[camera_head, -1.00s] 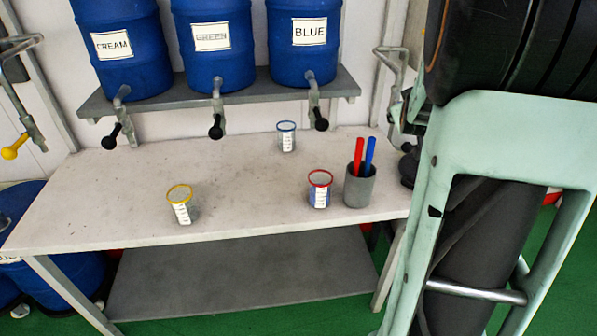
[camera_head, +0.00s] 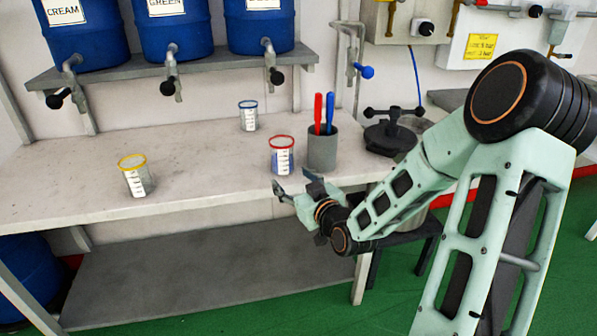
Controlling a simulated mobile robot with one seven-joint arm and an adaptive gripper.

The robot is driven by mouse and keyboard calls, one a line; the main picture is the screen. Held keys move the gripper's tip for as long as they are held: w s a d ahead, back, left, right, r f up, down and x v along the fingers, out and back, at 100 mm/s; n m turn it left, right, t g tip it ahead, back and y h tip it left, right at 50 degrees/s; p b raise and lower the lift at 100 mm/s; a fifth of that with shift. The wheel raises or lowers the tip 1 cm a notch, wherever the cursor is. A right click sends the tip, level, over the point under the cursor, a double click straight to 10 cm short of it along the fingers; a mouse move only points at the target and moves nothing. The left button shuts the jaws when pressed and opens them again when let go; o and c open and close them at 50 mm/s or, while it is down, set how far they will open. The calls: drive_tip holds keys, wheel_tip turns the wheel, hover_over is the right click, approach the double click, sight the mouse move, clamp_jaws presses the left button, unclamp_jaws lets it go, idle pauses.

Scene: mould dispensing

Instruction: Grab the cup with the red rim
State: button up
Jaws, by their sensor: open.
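The cup with the red rim (camera_head: 282,157) stands upright on the light table (camera_head: 70,180), near its right end. It has a white scale label and something blue shows through its wall. My gripper (camera_head: 292,188) is open and empty at the table's front edge, just below the cup in the picture and apart from it. The jaws point up and left. The exact distance between jaws and cup is hard to tell.
A grey holder (camera_head: 322,150) with a red and a blue stick stands right beside the cup. A blue-rimmed cup (camera_head: 248,117) is behind, a yellow-rimmed cup (camera_head: 136,177) to the left. Blue barrels (camera_head: 168,30) with taps sit on a shelf above. A dark lidded pot (camera_head: 390,138) is at right.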

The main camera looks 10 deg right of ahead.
sight(288, 160)
drive_tip(key=w, duration=0.1)
drive_tip(key=w+r+m+t+b, duration=0.1)
drive_tip(key=w, duration=0.1)
drive_tip(key=w+m+t+b, duration=0.1)
drive_tip(key=w, duration=0.1)
drive_tip(key=shift+w+d+r, duration=0.25)
drive_tip(key=shift+r, duration=0.15)
drive_tip(key=w, duration=0.1)
drive_tip(key=w+a+b, duration=0.1)
drive_tip(key=w, duration=0.3)
drive_tip(key=shift+a+f+b, duration=0.15)
drive_tip(key=shift+f+b, duration=0.15)
drive_tip(key=shift+b, duration=0.1)
drive_tip(key=shift+c, duration=0.5)
drive_tip(key=c, duration=1)
drive_tip(key=shift+r, duration=0.1)
